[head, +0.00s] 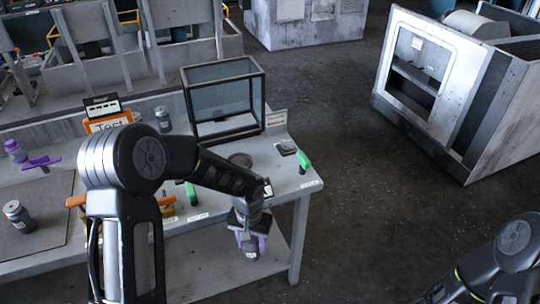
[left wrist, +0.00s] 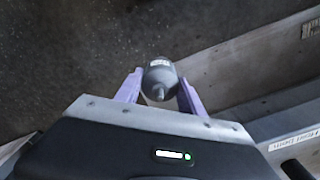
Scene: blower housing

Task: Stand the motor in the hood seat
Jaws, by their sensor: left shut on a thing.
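The motor (left wrist: 160,80), a grey cylinder with a small light label and a narrow shaft end, is between the purple fingers of my left gripper (left wrist: 158,95) in the left wrist view. In the head view my left gripper (head: 249,243) is shut on the motor (head: 251,252), in front of the bench's front edge and below its top. A glass-walled hood (head: 222,92) with a dark frame stands at the back right of the bench. My right gripper is out of view.
The grey bench (head: 285,198) has a lower shelf. Green-handled items (head: 303,160), an orange-framed sign (head: 106,122) and grey cylinders (head: 163,118) are on it. Another grey cylinder (head: 18,215) stands on a mat at left. Open floor (head: 350,210) lies right of the bench.

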